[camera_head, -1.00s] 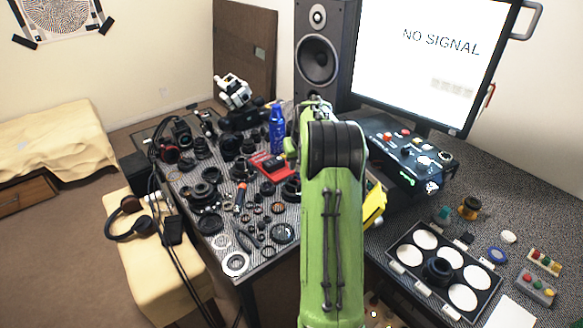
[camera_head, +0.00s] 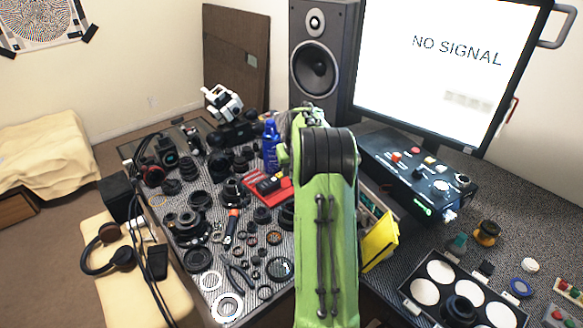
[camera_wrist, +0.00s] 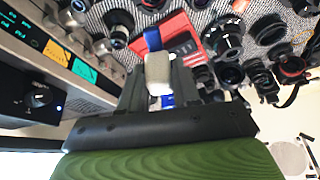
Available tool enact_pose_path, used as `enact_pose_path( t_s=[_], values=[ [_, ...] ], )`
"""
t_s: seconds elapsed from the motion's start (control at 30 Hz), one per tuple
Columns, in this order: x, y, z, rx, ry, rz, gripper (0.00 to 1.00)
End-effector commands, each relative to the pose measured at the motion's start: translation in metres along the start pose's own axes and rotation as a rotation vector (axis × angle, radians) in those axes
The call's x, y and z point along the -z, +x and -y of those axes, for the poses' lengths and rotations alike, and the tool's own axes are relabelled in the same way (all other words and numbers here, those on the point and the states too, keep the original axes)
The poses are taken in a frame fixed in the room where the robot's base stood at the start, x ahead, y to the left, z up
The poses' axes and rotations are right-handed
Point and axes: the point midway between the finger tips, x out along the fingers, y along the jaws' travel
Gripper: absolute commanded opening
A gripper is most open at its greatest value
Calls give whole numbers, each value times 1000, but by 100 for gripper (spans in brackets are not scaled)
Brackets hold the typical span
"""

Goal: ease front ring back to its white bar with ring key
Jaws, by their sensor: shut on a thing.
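In the wrist view my gripper (camera_wrist: 158,88) is shut on a pale, block-like piece (camera_wrist: 158,70), which I take to be the ring key's handle. Blue shows just beyond it and between the fingers; I cannot tell whether that blue belongs to it. In the head view my green arm hides the gripper. A black, round lens-like part (camera_head: 458,311) stands on the black tray (camera_head: 486,296) with white discs at the lower right. I cannot make out which ring is the front ring, nor its white bar.
Loose lens parts crowd the patterned table around a red tray (camera_head: 283,196); a blue bottle (camera_head: 270,150) stands behind it. A black control box (camera_head: 415,172) and a monitor (camera_head: 440,65) are right of my arm. A panelled device (camera_wrist: 45,60) is close left of the gripper.

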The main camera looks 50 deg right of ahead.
Motion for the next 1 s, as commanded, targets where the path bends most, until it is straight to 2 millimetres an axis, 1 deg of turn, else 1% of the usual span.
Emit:
enact_pose_path(
  t_s=[0.03, 0.17, 0.4, 0.5, 0.67, 0.9, 1.0],
  values=[
    [-4, 10, 0, 0, 0, 1, 0],
    [-11, 28, 0, 0, 0, 1, 0],
    [-26, 64, 0, 0, 0, 1, 0],
    [-30, 72, 0, 0, 0, 1, 0],
    [-32, 77, 0, 0, 0, 0, 0],
    [-41, 99, 0, 0, 0, 1, 0],
    [-40, 96, 0, 0, 0, 1, 0]
  ],
)
